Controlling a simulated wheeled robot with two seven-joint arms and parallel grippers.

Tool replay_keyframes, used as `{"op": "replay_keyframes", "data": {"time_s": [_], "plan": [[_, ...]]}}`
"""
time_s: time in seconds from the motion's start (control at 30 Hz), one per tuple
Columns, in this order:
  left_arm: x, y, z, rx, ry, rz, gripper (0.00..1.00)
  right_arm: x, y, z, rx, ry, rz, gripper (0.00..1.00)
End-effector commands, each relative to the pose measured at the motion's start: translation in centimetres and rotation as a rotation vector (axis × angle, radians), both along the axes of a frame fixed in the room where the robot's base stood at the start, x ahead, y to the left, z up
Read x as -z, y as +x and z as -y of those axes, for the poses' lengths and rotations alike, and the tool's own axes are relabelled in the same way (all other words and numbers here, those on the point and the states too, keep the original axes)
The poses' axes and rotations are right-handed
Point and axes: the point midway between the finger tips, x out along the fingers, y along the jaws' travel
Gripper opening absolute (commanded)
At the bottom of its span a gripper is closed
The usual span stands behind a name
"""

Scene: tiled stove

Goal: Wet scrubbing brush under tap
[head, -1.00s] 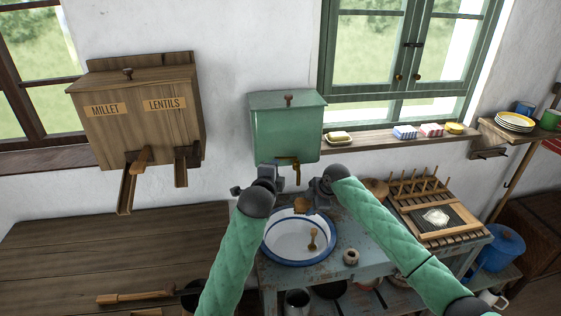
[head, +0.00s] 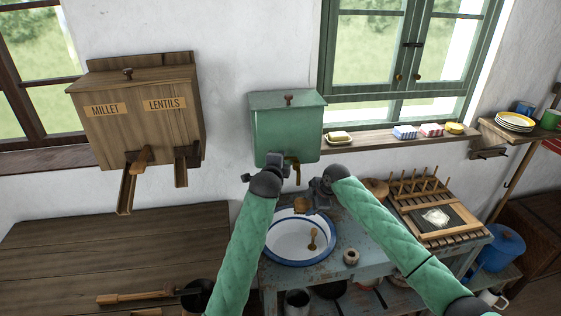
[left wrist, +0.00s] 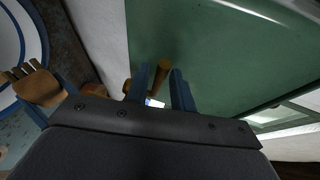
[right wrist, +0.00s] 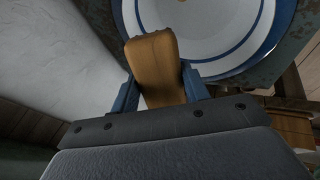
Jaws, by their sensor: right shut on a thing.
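The scrubbing brush (right wrist: 155,65), a brown wooden block, is held between the fingers of my right gripper (right wrist: 160,90). In the head view the brush (head: 302,204) is over the back of the basin, below and slightly right of the tap. The left wrist view shows the brush (left wrist: 38,88) at the left, with its bristle side partly visible. The brass tap (head: 296,170) hangs from the green water tank (head: 285,130). My left gripper (left wrist: 161,80) is open at the tap, its fingers on either side of the tap's handle (left wrist: 160,72). I cannot tell whether they touch it. No water shows.
A drying rack (head: 435,215) stands right. Soaps line the sill (head: 370,143). A wooden dispenser (head: 140,115) hangs left.

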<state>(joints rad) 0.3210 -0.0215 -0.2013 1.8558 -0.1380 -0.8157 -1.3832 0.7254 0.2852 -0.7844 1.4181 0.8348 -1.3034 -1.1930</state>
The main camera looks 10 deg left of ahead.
Motion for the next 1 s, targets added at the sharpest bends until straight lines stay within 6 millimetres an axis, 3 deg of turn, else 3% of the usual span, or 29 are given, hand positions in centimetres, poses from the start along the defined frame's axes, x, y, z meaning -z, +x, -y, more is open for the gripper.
{"op": "replay_keyframes", "data": {"time_s": [0.03,0.1,0.47,1.0], "plan": [[0.0,0.0,0.0,0.000,0.000,0.000,0.13,0.0,0.0,0.0,0.000,0.000,0.000,0.27],[0.0,0.0,0.0,0.000,0.000,0.000,0.00,0.0,0.0,0.0,0.000,0.000,0.000,0.27],[0.1,-0.1,0.2,-0.023,0.001,-0.003,0.00,0.0,0.0,0.0,0.000,0.000,0.000,0.27],[0.2,-1.2,1.1,-0.258,0.000,-0.004,0.00,0.0,0.0,0.0,0.000,0.000,0.000,0.27]]}}
